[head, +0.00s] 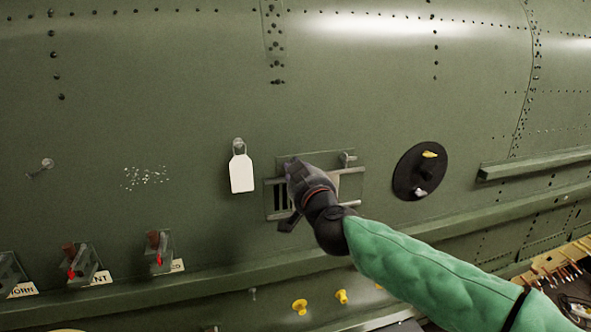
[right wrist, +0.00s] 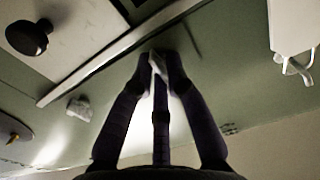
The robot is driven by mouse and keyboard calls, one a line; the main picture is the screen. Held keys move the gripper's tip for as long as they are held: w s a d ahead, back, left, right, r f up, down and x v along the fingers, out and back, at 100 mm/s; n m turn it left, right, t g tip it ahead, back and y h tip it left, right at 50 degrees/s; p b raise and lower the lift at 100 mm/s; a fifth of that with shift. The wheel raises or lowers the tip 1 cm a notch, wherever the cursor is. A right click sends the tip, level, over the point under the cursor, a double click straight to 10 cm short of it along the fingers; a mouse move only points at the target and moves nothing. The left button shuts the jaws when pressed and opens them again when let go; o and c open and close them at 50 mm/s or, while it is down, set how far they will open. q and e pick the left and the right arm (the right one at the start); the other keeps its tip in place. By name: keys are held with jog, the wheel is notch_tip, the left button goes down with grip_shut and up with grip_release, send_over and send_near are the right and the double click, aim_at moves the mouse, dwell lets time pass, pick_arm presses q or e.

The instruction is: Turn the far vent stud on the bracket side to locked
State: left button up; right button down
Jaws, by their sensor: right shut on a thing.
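The vent (head: 272,199) is a dark slatted opening in the green skin, with a metal frame and rails across it. My right gripper (head: 293,168) is at its upper left corner and covers that part. In the right wrist view the fingers (right wrist: 158,62) are shut on a small pale piece beside a long rail (right wrist: 105,57), which looks like a vent stud; the fingers hide most of it. Another vent stud (head: 348,158) stands free at the upper right corner and looks like the pale stud (right wrist: 78,108) in the right wrist view. My left gripper is not in view.
A white tag (head: 242,174) hangs just left of the vent. A black disc (head: 405,175) with a yellow knob is to the right. Red-handled switches (head: 154,240) and yellow knobs (head: 299,307) lie below. The skin above is clear.

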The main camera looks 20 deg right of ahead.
jog(key=shift+m, duration=0.3)
jog(key=m+b, duration=0.1)
jog(key=m, duration=0.4)
jog(key=m+b, duration=0.1)
jog(key=m, duration=0.5)
jog(key=m+b, duration=0.1)
jog(key=m, duration=0.5)
jog(key=shift+a+f, duration=0.15)
jog(key=shift+f, duration=0.2)
jog(key=shift+f+m, duration=0.1)
jog(key=shift+m, duration=0.2)
jog(key=c, duration=1.3)
grip_release()
jog(key=shift+w, duration=0.1)
jog(key=shift+r, duration=0.2)
